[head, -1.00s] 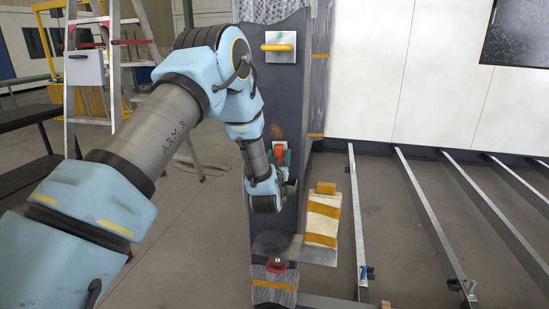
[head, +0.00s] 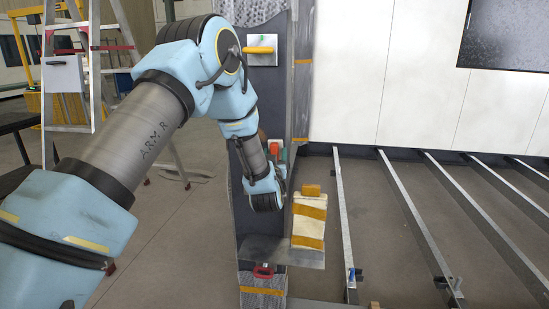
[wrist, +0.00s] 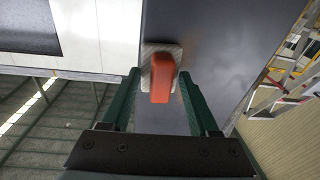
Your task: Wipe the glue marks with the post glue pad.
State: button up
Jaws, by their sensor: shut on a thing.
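My gripper (head: 276,160) is in front of the dark grey post (head: 270,100), a little above its lower shelf. In the wrist view its dark green fingers (wrist: 160,90) stand on either side of an orange handle (wrist: 161,82). The gripper is shut on this handle, which belongs to a grey pad (wrist: 150,52). The pad faces the post's dark surface; I cannot tell whether it touches. In the head view only a bit of the orange handle (head: 274,148) shows. A faint brownish smudge (head: 262,135) on the post shows just above the gripper; other marks are not clear.
A white plate with a yellow handle (head: 262,48) is higher on the post. Metal rails (head: 420,235) lie right; a ladder (head: 90,110) stands left.

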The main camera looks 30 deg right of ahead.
jog(key=shift+w+a+b, duration=0.8)
jog(key=shift+w+a, duration=0.7)
jog(key=shift+w, duration=0.1)
